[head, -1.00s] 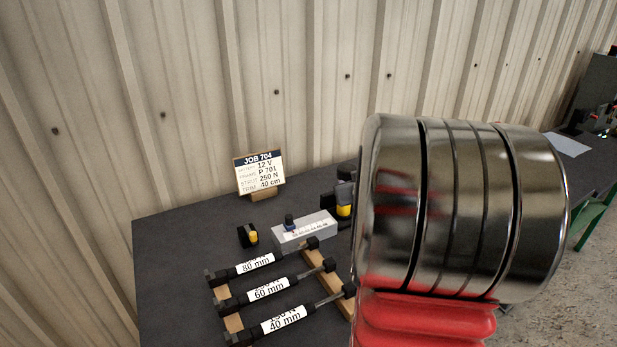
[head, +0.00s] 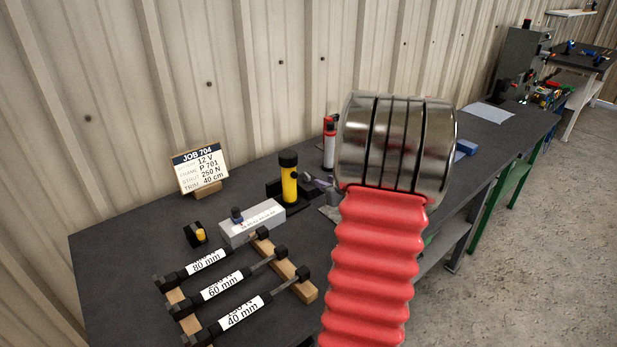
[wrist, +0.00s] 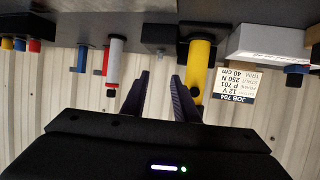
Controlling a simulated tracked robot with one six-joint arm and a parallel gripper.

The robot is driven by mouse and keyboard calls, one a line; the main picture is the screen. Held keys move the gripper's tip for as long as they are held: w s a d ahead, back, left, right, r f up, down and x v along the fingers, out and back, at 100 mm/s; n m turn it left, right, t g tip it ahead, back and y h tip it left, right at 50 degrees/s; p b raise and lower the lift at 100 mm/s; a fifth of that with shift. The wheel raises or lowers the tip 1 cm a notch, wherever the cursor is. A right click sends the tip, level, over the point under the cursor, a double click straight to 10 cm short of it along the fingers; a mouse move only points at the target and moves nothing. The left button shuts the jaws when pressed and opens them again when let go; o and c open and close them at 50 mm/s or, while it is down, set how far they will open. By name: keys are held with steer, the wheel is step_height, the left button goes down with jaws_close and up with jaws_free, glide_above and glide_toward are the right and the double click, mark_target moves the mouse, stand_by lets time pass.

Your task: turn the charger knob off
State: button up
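No thing in view is clearly marked as the charger, so I cannot tell which it is. A grey box (head: 265,216) with a printed strip and a small blue-and-black knob (head: 236,214) stands on the dark bench. Left of it is a small black block with a yellow part (head: 200,235). In the wrist view, which is upside down, the grey box (wrist: 268,42) and blue knob (wrist: 297,69) are at the upper right. My gripper (wrist: 160,77) is open and empty, its right finger appearing close to a yellow cylinder (wrist: 199,72). My arm hides it in the head view.
The yellow cylinder (head: 289,183) stands in a black holder behind the grey box. Several labelled struts (head: 222,285) lie on wooden rails in front. A job card (head: 201,167) stands near the wall. A red-and-white bottle (head: 329,145) is beside my arm.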

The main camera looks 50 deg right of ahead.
mark_target(307, 175)
steer(key=x, duration=1.3)
steer(key=shift+w+d, duration=0.15)
steer(key=shift+w, duration=0.1)
steer(key=shift+c, duration=0.2)
jaws_close()
